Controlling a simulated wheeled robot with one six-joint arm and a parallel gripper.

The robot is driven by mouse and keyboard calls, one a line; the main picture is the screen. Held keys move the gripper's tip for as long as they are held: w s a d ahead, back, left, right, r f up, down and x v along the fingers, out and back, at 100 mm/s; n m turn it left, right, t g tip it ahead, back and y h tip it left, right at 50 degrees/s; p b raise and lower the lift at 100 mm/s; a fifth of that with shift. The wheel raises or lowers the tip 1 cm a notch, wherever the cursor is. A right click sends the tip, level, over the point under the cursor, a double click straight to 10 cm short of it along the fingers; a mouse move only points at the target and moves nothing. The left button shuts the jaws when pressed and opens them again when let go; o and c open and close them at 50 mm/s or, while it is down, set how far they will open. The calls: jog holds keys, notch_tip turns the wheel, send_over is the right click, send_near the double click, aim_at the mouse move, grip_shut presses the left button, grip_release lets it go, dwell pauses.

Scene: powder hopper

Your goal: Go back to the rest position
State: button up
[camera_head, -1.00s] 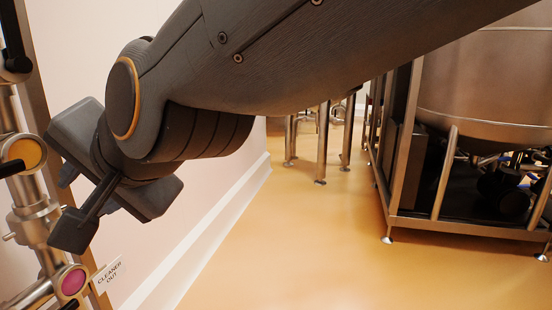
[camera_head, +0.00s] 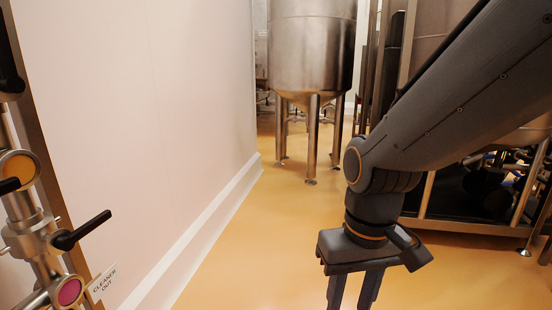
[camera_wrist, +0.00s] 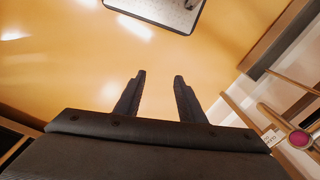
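My gripper (camera_head: 352,291) hangs fingers-down at the lower right of centre in the head view, over the floor. In the wrist view its two fingers (camera_wrist: 158,83) stand apart with only bare floor between them, so it is open and empty. In the head view the fingertips run off the bottom edge. My gripper is well to the right of the pipe assembly and touches nothing that I can see.
A steel pipe assembly (camera_head: 32,238) with black handles (camera_head: 82,231) and a "CLEANER OUT" label (camera_head: 104,280) stands at left. A pale wall (camera_head: 150,120) runs behind it. A steel tank on legs (camera_head: 312,60) stands at the back; a framed vessel is right. The orange floor (camera_head: 235,265) is clear between.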

jog(key=d+r+m+p, duration=0.2)
jog(key=d+r+p, duration=0.5)
jog(key=p, duration=0.5)
jog(key=shift+s, duration=0.2)
dwell(0.4)
